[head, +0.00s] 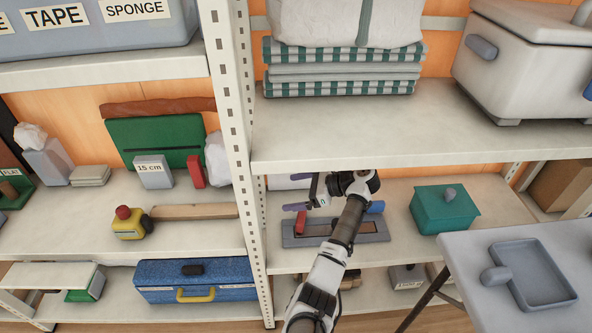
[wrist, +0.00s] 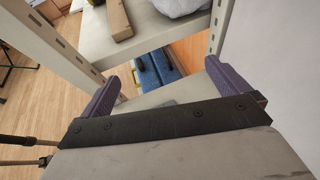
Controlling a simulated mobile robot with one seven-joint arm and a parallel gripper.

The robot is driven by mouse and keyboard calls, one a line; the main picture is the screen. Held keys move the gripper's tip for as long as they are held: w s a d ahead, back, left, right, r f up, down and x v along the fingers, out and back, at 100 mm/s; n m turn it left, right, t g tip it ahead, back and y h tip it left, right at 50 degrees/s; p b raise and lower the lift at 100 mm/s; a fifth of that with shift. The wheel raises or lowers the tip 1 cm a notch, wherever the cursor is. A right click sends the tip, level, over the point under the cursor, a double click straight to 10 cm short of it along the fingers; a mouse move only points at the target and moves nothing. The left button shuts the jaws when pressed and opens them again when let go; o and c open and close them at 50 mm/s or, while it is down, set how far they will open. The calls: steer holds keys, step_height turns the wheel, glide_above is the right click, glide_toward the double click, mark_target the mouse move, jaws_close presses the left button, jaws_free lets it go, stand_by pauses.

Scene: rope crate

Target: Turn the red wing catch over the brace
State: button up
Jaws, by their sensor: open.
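The red wing catch (head: 301,222) stands at the left end of a flat grey fixture (head: 375,238) on the middle shelf in the head view. The fixture has a brown inset (head: 325,230); I cannot tell which part is the brace. My gripper (head: 297,191) is open and empty, its purple fingers spread just above and behind the red catch, pointing left. In the wrist view my gripper (wrist: 168,90) shows both purple fingers wide apart with nothing between them. The catch is not visible there. My arm covers part of the fixture's right side.
An upper shelf (head: 400,140) hangs close over my gripper. A white perforated post (head: 240,130) stands left. A teal box (head: 444,209) sits right on the same shelf. A blue toolbox (head: 195,281) lies low left; it also shows in the wrist view (wrist: 155,75). A side table (head: 480,275) is right.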

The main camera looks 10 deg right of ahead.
step_height(320, 180, up, 8)
steer(key=shift+r, duration=0.1)
